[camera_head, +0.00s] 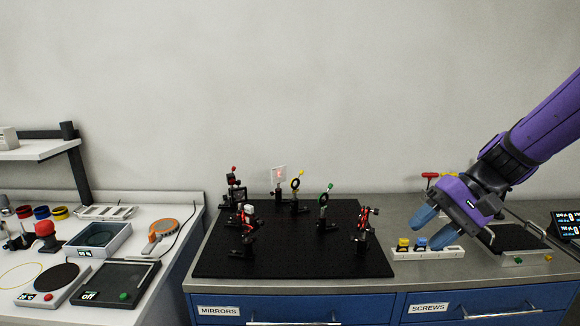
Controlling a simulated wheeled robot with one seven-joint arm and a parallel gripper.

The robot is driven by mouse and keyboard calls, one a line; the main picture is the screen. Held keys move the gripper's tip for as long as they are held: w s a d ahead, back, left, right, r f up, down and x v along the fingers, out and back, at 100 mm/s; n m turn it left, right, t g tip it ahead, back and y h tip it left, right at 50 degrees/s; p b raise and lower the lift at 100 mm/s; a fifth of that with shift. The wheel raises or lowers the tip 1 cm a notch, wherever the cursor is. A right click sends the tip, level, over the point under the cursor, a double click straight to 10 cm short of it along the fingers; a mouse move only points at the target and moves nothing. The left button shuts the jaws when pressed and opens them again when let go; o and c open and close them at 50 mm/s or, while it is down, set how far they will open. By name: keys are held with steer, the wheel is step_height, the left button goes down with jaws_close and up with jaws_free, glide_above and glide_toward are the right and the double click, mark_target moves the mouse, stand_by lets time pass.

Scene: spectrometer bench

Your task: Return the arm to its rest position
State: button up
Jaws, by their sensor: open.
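My purple arm (540,125) reaches in from the right edge. My gripper (436,228) points down and to the left, with blue-grey fingers. It is open, and nothing shows between its fingers. It is above and partly in front of a white holder (440,254) on the steel bench top. The holder bears a yellow-topped piece (403,244) and a blue-topped piece (421,244). I cannot tell whether the fingertips touch the holder. Part of the holder and the bench behind it is hidden by my gripper.
A black optical breadboard (290,265) with several upright mounts stands left of my gripper. A red T-handled tool (430,176) is behind it. A tray-like device (515,238) and a dark display (567,222) are at right. The wall space above is clear.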

steer(key=s+d+r+n+t+h, duration=0.1)
steer(key=s+d+r+t+h, duration=0.1)
steer(key=s, duration=0.5)
steer(key=s+d+r+n+t+h, duration=0.2)
steer(key=s+d+r+t+h, duration=0.1)
steer(key=s+r+h, duration=0.3)
steer(key=shift+s+d+r+t+h, duration=0.25)
steer(key=shift+s+r+t, duration=0.35)
steer(key=shift+s, duration=0.4)
steer(key=shift+a+f, duration=0.1)
stand_by(0.5)
